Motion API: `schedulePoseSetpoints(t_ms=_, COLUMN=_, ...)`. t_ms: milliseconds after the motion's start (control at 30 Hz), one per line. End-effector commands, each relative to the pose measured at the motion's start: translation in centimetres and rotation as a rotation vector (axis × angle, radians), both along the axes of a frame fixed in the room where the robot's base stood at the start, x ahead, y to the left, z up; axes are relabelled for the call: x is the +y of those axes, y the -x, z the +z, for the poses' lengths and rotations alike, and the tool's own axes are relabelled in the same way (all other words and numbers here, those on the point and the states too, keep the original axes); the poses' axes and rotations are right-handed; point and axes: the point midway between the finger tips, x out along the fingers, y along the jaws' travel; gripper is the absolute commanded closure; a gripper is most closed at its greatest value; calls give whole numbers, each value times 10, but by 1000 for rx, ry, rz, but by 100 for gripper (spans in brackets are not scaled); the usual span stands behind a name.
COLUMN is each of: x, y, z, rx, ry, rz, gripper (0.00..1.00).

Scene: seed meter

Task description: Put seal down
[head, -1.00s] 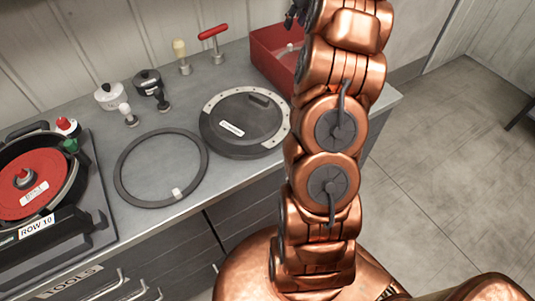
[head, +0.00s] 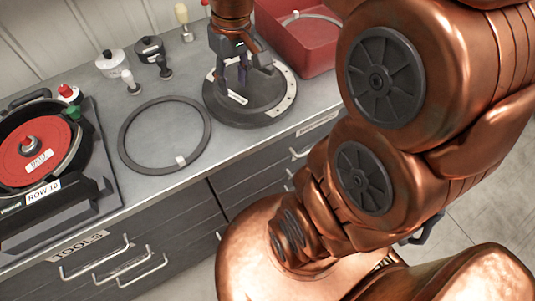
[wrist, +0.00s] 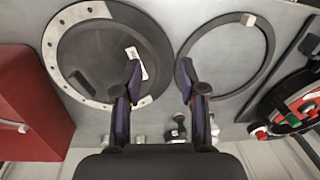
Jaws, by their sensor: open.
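A dark ring-shaped seal (head: 123,140) with a small white tag lies flat on the grey counter. It also shows at the right in the wrist view (wrist: 264,70). A round dark disc (head: 222,110) with a pale dotted rim section and a white label lies to its right; in the wrist view it is at the left (wrist: 85,45). My gripper (head: 243,78) is over the disc in the head view, pointing down. In the wrist view its fingers (wrist: 158,75) are spread with nothing between them, seen between disc and ring.
A red bin (head: 300,50) at the back right holds a pale curved piece. A seed meter with a red disc (head: 35,160) stands at the left. Several small knobs and handled tools (head: 112,66) stand along the back. Bare counter lies around the seal.

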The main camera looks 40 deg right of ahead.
Motion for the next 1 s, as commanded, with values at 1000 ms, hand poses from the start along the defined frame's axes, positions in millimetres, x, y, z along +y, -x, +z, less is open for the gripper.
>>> schedulePoseSetpoints(t_ms=1000, x=41, y=173, z=-51, rx=166, ry=97, rz=-27, gripper=59)
